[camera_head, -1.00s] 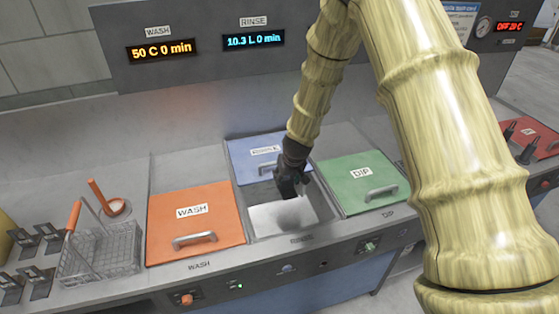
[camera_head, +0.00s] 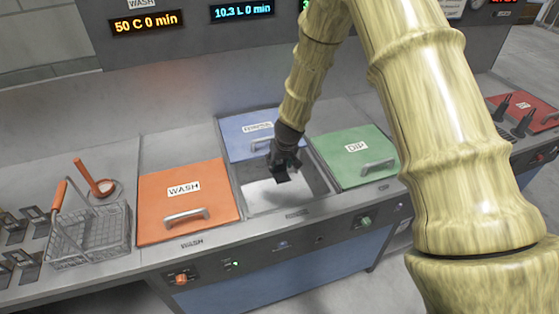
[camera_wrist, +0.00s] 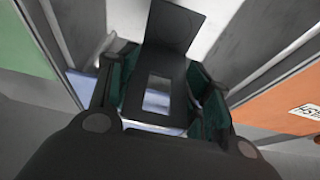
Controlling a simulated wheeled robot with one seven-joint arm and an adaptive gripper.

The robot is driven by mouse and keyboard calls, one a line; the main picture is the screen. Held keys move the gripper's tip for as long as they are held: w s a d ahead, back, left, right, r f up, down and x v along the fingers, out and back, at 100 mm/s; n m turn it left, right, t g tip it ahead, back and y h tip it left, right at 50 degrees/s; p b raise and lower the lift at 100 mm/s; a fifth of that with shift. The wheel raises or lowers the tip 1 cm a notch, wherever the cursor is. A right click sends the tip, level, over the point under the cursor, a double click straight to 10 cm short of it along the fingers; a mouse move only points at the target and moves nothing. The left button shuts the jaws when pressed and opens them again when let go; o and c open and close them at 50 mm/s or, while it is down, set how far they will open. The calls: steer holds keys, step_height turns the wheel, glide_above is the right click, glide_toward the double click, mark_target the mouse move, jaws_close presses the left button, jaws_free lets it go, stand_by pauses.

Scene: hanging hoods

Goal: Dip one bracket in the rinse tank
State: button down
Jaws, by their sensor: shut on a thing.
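My gripper (camera_head: 286,160) is over the open rinse tank (camera_head: 251,201), between the orange WASH lid and the green DIP lid. In the wrist view my gripper (camera_wrist: 163,100) is shut on a dark bent bracket (camera_wrist: 172,62) with a rectangular hole. The bracket's flat end points away from the fingers, toward the pale tank. The blue rinse lid (camera_head: 250,138) is slid to the back and uncovers the front of the tank. How far the bracket is below the tank rim cannot be told.
The orange WASH lid (camera_head: 185,203) and green DIP lid (camera_head: 352,157) are closed on either side. A wire basket (camera_head: 91,236) and an orange-handled ladle (camera_head: 96,180) are on the left. Several dark brackets (camera_head: 30,222) stand at the far left. A red lid (camera_head: 523,110) is at the right.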

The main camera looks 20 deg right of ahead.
steer(key=f, duration=0.1)
steer(key=f+b, duration=0.1)
steer(key=f, duration=0.1)
steer(key=shift+w, duration=0.2)
steer(key=shift+s+f+b, duration=0.15)
steer(key=shift+f+b, duration=0.6)
steer(key=shift+f, duration=0.05)
step_height(320, 180, down, 12)
steer(key=b, duration=0.7)
stand_by(1.8)
step_height(320, 180, up, 19)
steer(key=p, duration=1.2)
glide_above(280, 170)
steer(key=shift+a+f, duration=0.1)
steer(key=shift+f, duration=0.1)
steer(key=shift+r, duration=0.15)
stand_by(1.1)
